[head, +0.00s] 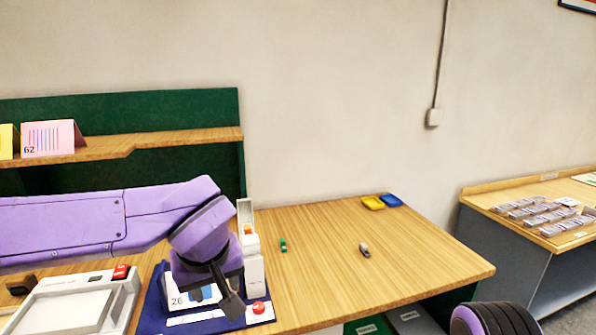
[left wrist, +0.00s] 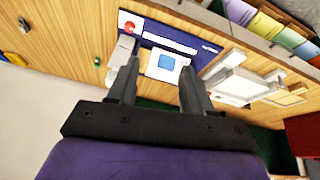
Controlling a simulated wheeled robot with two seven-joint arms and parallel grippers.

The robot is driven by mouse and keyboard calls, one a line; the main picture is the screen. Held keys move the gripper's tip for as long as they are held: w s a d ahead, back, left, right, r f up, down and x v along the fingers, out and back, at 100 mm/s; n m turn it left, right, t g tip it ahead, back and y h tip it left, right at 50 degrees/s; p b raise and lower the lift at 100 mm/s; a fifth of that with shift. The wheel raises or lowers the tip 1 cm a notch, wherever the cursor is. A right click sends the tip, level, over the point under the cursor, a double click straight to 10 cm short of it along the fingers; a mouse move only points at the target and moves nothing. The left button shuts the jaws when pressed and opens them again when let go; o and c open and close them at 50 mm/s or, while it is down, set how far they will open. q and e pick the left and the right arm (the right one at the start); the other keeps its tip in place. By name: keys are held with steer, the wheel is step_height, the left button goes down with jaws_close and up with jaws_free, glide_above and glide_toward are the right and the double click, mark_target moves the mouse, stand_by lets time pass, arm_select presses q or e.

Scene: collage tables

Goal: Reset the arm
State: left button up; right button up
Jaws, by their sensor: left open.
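My left arm comes in from the left, and my left gripper (head: 226,292) points down over the blue mat (head: 153,318) on the wooden table. In the left wrist view the two fingers of the left gripper (left wrist: 156,75) stand apart with nothing held between them. Beyond the fingertips lies a white card with a blue square (left wrist: 166,66); in the head view this card, marked 26 (head: 178,299), is partly hidden by the gripper.
A white device with a red button (head: 259,308) stands by the gripper. A grey-white machine (head: 75,305) is at the left. A green piece (head: 283,244), a small metal item (head: 364,250) and yellow (head: 373,202) and blue (head: 391,200) trays lie right. The table's right part is mostly clear.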

arm_select(q)
steer(key=w+a+f+n+t+y+b, duration=0.1)
steer(key=w+a+f+n+t+y, duration=0.2)
steer(key=f, duration=0.5)
steer(key=w+a+f+n+t+y+b, duration=0.1)
steer(key=w+a+f+n, duration=0.2)
steer(key=f+n, duration=0.35)
steer(key=s+a+f+m+h+b, duration=0.1)
steer(key=s+f, duration=0.1)
steer(key=f, duration=0.6)
steer(key=s+a+f+m, duration=0.2)
steer(key=f, duration=0.6)
steer(key=s+a+f+m+g+b, duration=0.2)
steer(key=s+a+f, duration=0.1)
steer(key=s+f, duration=0.7)
steer(key=s+a+f+m+g+b, duration=0.2)
steer(key=s+f, duration=0.9)
steer(key=s, duration=0.6)
steer(key=shift+a+m+g+h, duration=0.4)
steer(key=shift+a+g, duration=0.3)
steer(key=shift+a, duration=0.55)
arm_select(e)
step_height(320, 180, down, 7)
steer(key=shift+w, duration=0.25)
arm_select(q)
steer(key=shift+f, duration=0.1)
steer(key=shift+c, duration=0.7)
arm_select(e)
steer(key=shift+f, duration=0.1)
